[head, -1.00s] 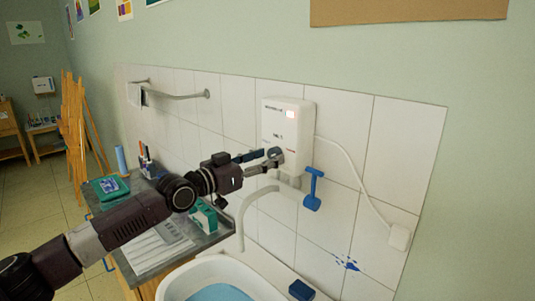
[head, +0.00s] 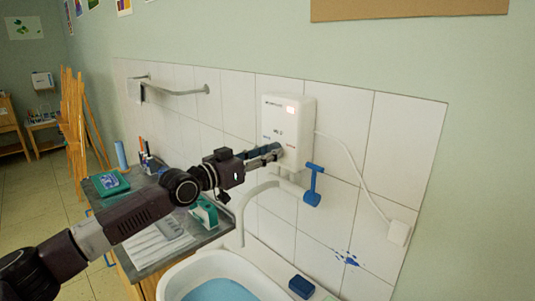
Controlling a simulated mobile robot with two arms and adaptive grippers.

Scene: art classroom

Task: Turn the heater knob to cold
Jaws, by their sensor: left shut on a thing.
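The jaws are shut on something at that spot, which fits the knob. My right gripper is not in view.
A white basin (head: 190,270) with blue water stands beneath. A counter (head: 150,262) with a green-and-white item is left. A cable runs to a wall socket (head: 399,233) at right.

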